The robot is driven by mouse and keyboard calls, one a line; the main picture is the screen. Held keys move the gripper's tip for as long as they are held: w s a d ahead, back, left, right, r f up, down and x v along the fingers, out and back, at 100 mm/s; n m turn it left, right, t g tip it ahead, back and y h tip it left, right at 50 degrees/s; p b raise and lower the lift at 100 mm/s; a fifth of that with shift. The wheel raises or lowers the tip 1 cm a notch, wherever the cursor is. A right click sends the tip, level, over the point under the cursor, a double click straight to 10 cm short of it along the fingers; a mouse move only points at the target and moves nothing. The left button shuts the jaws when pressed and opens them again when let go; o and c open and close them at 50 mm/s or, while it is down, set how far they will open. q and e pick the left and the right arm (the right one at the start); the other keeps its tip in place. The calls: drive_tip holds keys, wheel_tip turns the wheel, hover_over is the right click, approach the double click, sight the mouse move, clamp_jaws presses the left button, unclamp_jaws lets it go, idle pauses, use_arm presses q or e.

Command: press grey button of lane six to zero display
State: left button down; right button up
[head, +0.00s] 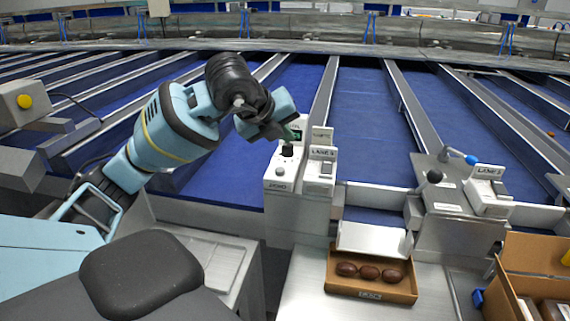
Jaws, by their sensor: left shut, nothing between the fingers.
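A white control box (284,203) stands at the middle of the head view. Its front label seems to read "ZERO", with a small round grey button (280,172) above it. A small green-lit display (297,135) is partly hidden behind my left gripper. A lane sign (322,153) stands on the right part of the box; its number is too small to read surely. My left gripper (285,134) is shut and empty, above the box at the display's height, tilted down to the right. A dark knob-like shape below it hides part of the box top. My right gripper is not in view.
An open cardboard box (371,293) with 3 dates sits on the metal bench in front. A larger carton (538,255) is far right. Blue lanes (365,120) run behind.

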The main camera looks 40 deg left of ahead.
use_arm(q)
drive_tip(key=shift+w+a+r+n+y, duration=0.1)
drive_tip(key=shift+a+r+n+y, duration=0.45)
drive_tip(key=shift+a+r, duration=0.65)
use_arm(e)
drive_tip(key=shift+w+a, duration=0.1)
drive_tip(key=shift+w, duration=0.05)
use_arm(q)
drive_tip(key=shift+f, duration=0.1)
drive_tip(key=b, duration=0.4)
hover_over(278, 171)
wheel_tip(278, 171, down, 7)
drive_tip(key=shift+f, duration=0.1)
drive_tip(key=shift+f+b, duration=0.5)
drive_tip(key=shift+f, duration=0.35)
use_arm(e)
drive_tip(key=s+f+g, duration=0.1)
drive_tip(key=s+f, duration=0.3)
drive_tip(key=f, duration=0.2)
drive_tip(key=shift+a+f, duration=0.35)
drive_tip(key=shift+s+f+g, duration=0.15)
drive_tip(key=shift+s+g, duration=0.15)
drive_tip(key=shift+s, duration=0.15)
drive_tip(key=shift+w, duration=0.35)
